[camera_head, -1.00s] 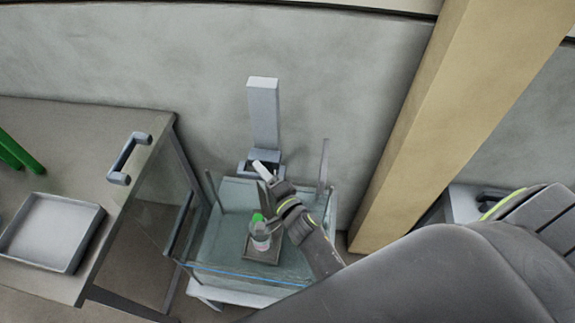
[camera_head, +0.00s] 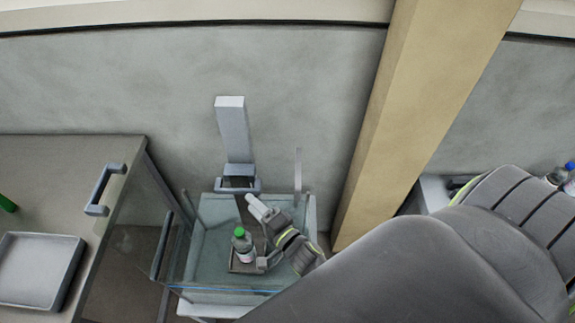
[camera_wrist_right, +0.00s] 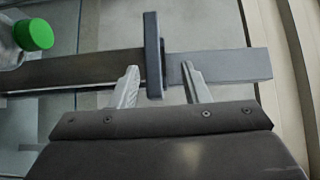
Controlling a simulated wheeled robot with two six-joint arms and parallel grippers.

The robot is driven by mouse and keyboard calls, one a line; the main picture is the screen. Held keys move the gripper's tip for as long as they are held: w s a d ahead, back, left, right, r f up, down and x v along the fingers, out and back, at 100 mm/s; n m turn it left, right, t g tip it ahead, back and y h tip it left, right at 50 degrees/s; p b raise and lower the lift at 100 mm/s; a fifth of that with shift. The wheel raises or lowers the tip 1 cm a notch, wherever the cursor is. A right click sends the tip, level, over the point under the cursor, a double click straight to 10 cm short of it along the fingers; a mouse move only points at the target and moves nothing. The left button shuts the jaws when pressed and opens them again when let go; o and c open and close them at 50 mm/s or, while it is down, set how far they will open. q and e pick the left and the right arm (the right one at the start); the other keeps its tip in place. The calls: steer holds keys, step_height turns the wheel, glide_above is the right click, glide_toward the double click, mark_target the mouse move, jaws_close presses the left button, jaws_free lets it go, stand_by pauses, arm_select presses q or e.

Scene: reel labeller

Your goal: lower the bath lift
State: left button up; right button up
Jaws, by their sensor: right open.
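The bath lift is a grey post (camera_head: 232,130) by the wall with a blue-grey handle bar (camera_head: 237,187) across its foot; a dark arm runs from there to a small tray (camera_head: 236,267). A bottle with a green cap (camera_head: 243,246) stands on the tray, inside a clear glass bath (camera_head: 205,272). My right gripper (camera_head: 252,202) is open beside the handle. In the right wrist view its fingers (camera_wrist_right: 159,82) point at the handle (camera_wrist_right: 153,50), which shows between them; I cannot tell the depth gap. No left gripper shows.
A tan pillar (camera_head: 405,110) rises right of the bath. More bottles (camera_head: 568,178) stand at the far right edge.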

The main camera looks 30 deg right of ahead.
steer(key=s+d+p, duration=0.2)
steer(key=s+p, duration=0.1)
steer(key=s, duration=0.9)
steer(key=shift+d+p, duration=0.15)
steer(key=shift+p, duration=0.25)
stand_by(0.3)
steer(key=shift+c, duration=0.4)
